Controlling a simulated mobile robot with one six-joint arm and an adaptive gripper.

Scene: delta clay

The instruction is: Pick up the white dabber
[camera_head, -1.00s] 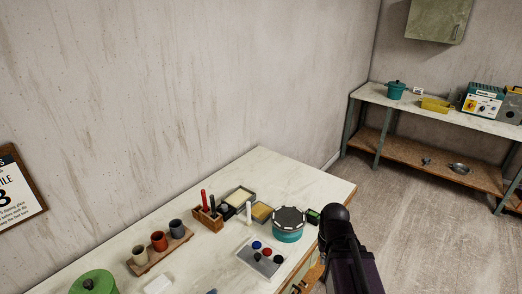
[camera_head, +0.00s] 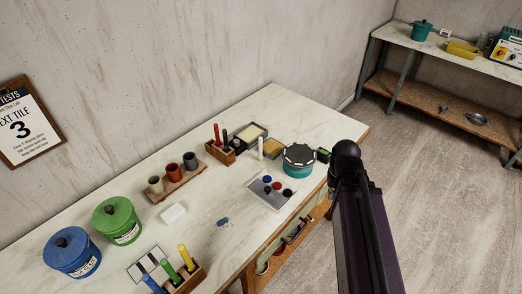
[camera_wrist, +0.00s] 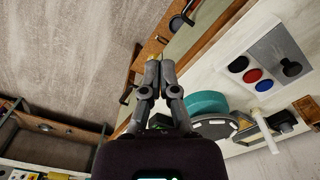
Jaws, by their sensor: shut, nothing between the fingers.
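The white dabber (camera_head: 261,147) stands upright on the table, between the wooden dabber rack and the teal round tub. In the wrist view the white dabber (camera_wrist: 268,132) shows at the right, beyond the tub's dark lid. My gripper (camera_wrist: 154,69) is shut and empty in the wrist view, with its fingertips together over the table's front edge, apart from the dabber. In the head view my arm is at the right of the table, and its fingertips cannot be made out.
The teal tub (camera_head: 297,170) and a tray with coloured discs (camera_head: 258,196) stand close in front of the dabber. Cups, lidded buckets and another rack fill the left.

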